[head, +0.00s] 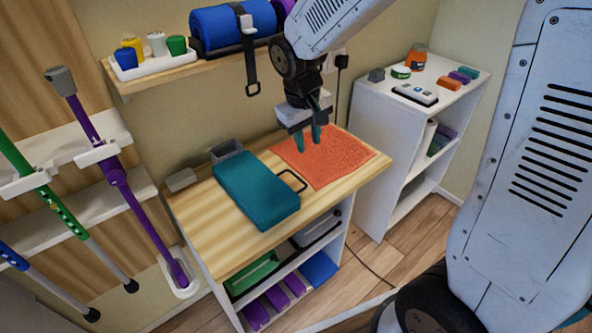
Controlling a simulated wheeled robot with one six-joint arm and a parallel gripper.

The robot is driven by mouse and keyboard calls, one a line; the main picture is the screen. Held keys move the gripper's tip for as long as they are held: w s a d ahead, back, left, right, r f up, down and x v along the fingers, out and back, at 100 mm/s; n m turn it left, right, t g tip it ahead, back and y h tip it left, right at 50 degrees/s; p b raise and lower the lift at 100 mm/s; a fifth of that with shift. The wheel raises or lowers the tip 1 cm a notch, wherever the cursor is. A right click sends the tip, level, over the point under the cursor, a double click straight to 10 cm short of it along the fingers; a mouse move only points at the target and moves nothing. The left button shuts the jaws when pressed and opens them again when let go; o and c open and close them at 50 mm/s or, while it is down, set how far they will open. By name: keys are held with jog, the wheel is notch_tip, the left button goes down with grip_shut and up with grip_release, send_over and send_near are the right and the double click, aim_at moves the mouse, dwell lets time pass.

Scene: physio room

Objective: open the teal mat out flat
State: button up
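The teal mat (257,190) lies folded into a thick, compact block on the wooden tabletop. A black loop handle (291,181) sticks out from its right side. My gripper (309,140) is to the right of the mat and further back, pointing down over the orange cloth. Its two teal-tipped fingers are apart with nothing between them. I cannot tell the exact height of the tips above the cloth.
The orange cloth (335,158) lies flat at the tabletop's back right. A grey open box (227,151) and a grey block (181,180) stand behind the mat. Bare wood (225,240) shows at the front left. A white shelf unit (385,128) stands at right.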

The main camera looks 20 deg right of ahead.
jog(key=shift+n, duration=0.5)
jog(key=w+f, duration=0.2)
jog(key=f, duration=0.3)
jog(key=w+f, duration=0.1)
jog(key=f, duration=0.4)
jog(key=w+f, duration=0.2)
jog(key=f, duration=0.2)
jog(key=shift+w+a+f, duration=0.3)
jog(key=shift+a+f, duration=0.05)
jog(key=shift+f, duration=0.05)
grip_shut()
